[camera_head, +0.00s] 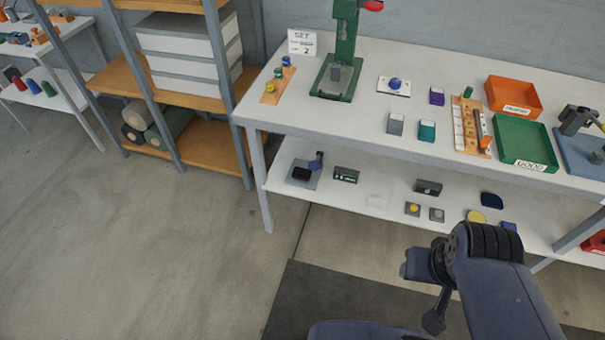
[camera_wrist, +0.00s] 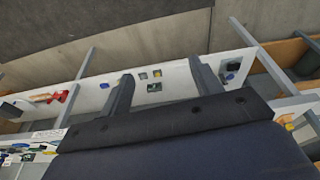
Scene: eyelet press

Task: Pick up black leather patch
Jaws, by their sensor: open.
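I cannot make out the black leather patch for certain. A dark navy, rounded flat piece (camera_head: 491,199) lies further right on that shelf. My gripper (camera_wrist: 161,70) is open and empty in the wrist view, its two fingers apart with the lower shelf beyond them. In the head view my arm is in front of the shelf at lower right, and the fingertips are hard to make out there.
Bench legs (camera_head: 260,180) flank the shelf. The floor at left is clear.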

